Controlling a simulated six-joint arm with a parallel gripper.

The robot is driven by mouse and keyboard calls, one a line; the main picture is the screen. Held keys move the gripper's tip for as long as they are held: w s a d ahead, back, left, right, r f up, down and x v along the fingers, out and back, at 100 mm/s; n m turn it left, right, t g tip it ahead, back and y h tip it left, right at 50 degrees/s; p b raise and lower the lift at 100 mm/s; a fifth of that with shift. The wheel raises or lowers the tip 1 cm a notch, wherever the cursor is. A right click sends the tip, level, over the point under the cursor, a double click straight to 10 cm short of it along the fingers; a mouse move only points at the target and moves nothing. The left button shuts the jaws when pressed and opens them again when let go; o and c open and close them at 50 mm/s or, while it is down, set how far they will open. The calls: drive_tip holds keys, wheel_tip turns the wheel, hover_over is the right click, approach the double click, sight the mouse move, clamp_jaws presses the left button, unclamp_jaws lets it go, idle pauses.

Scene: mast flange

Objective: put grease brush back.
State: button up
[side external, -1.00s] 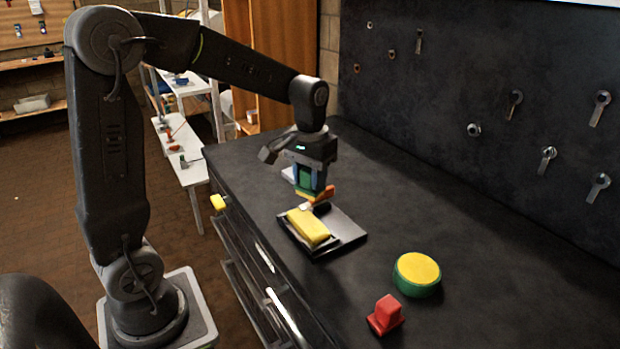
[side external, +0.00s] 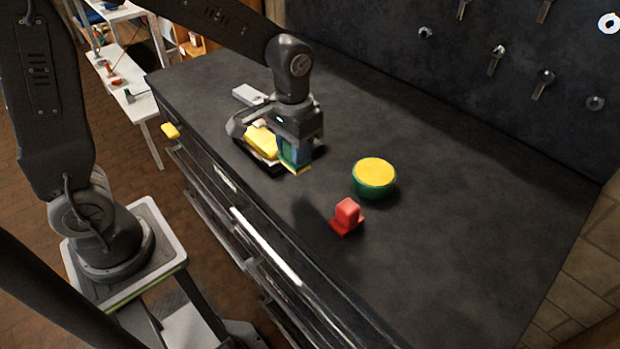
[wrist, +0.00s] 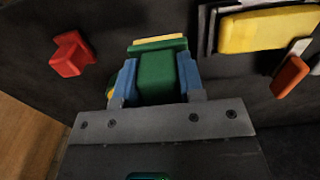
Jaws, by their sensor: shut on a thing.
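My gripper (side external: 297,138) is low over the black bench, just right of a dark tray (side external: 262,164). In the wrist view, its blue fingers are shut on a green block with a yellow far edge (wrist: 157,75), which I take to be the grease brush. Its yellow lower end is close to the bench top; I cannot tell whether it touches. A yellow block (side external: 262,140) lies on the tray, partly hidden by my gripper; it also shows in the wrist view (wrist: 265,30). An orange-red piece (wrist: 290,76) lies beside the tray in the wrist view.
A round green pot with a yellow top (side external: 374,178) and a red block (side external: 346,214) stand to the right. A white object (side external: 249,94) lies behind the tray. Tools hang on the dark back panel (side external: 480,30). The bench's right part is clear.

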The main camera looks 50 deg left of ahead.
drive_tip(key=d, duration=0.1)
drive_tip(key=d+f, duration=0.2)
drive_tip(key=shift+w+d, duration=0.25)
drive_tip(key=shift+w, duration=0.15)
drive_tip(key=shift+f, duration=2.1)
drive_tip(key=shift+f, duration=0.15)
drive_tip(key=o, duration=0.9)
wheel_tip(320, 180, up, 12)
drive_tip(key=r, duration=0.1)
drive_tip(key=s+a+r+t, duration=0.1)
drive_tip(key=s+a+t, duration=0.1)
drive_tip(key=s, duration=0.3)
drive_tip(key=s+a+r+t, duration=0.1)
drive_tip(key=s+a+r, duration=0.1)
drive_tip(key=s, duration=0.2)
drive_tip(key=s+a+r+t, duration=0.1)
drive_tip(key=s+a+t, duration=0.1)
drive_tip(key=s, duration=0.3)
drive_tip(key=shift+s+a+r+t, duration=0.3)
drive_tip(key=shift+s+a+r, duration=0.05)
drive_tip(key=shift+a, duration=0.2)
